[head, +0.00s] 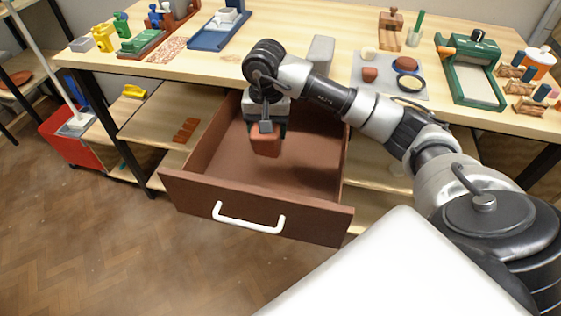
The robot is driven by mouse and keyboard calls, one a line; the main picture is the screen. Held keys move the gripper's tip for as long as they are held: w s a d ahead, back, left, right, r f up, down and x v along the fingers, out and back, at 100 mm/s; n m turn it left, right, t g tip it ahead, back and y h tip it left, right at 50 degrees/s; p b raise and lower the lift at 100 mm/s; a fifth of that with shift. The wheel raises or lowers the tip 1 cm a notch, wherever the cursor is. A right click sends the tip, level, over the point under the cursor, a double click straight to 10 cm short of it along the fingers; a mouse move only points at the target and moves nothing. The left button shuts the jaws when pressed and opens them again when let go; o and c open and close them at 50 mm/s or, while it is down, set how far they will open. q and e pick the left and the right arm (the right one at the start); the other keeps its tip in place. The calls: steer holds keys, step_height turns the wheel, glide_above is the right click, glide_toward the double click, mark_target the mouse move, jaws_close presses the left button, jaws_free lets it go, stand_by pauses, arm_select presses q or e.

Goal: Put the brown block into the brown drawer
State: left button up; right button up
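The brown drawer (255,197) is pulled out from under the wooden table and its inside looks empty. It has a white handle (248,220) on its front. My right arm reaches in from the right. The block hangs at the fingertips within the drawer's outline. I cannot tell how far it is above the drawer floor. The gripper hides the block's upper part. My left gripper is not in view.
The tabletop (190,72) above the drawer holds a grey tray (388,88) with small items, a green frame (470,75) and a blue tray (220,30). An open shelf (165,122) lies left of the drawer. A red bin (72,150) stands at the far left.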

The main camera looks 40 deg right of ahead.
mark_target(275, 162)
steer(key=shift+w+d+f+m+b, duration=0.4)
steer(key=shift+d+f, duration=0.1)
steer(key=shift+d, duration=0.1)
steer(key=shift+w+d+f+m+b, duration=0.3)
steer(key=shift+w+d+f+m, duration=0.15)
steer(key=shift+d, duration=0.15)
steer(key=shift+d+f, duration=0.2)
steer(key=shift+f, duration=0.1)
step_height(275, 162, down, 8)
steer(key=shift+f, duration=0.25)
arm_select(q)
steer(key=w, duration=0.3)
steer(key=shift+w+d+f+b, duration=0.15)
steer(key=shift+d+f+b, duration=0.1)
steer(key=shift+b, duration=0.05)
arm_select(e)
steer(key=shift+w+d+f, duration=0.1)
steer(key=shift+f, duration=0.3)
steer(key=shift+f, duration=0.1)
steer(key=o, duration=1.4)
steer(key=shift+f, duration=0.1)
steer(key=shift+o, duration=1.1)
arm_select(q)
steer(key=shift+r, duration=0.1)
